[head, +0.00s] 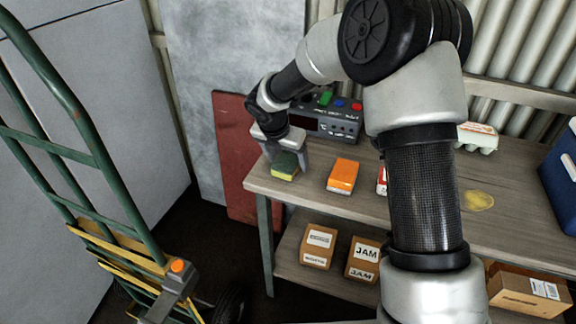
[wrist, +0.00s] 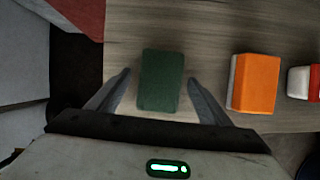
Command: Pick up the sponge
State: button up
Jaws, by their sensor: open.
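The sponge (head: 286,166) has a green top over a yellow side and lies at the left end of the wooden table (head: 310,192). In the wrist view the green sponge (wrist: 161,80) lies between the two fingers. My gripper (head: 283,158) is above the sponge and points down. In the wrist view my gripper (wrist: 160,92) is open, with a finger on each side and a gap between each finger and the sponge. I cannot tell how far the fingertips are above the tabletop.
An orange box (head: 342,176) stands right of the sponge, with a red and white item (head: 381,181) beyond it. A dark device with coloured buttons (head: 335,118) is behind. An egg carton (head: 477,138) and blue box (head: 561,175) are farther right. A green hand truck (head: 95,160) stands left.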

aim_at(287, 162)
jog(key=shift+f, duration=0.3)
dwell(0.5)
jog(key=c, duration=1.2)
jog(key=shift+r, duration=0.3)
notch_tip(287, 162, up, 10)
jog(key=p, duration=0.3)
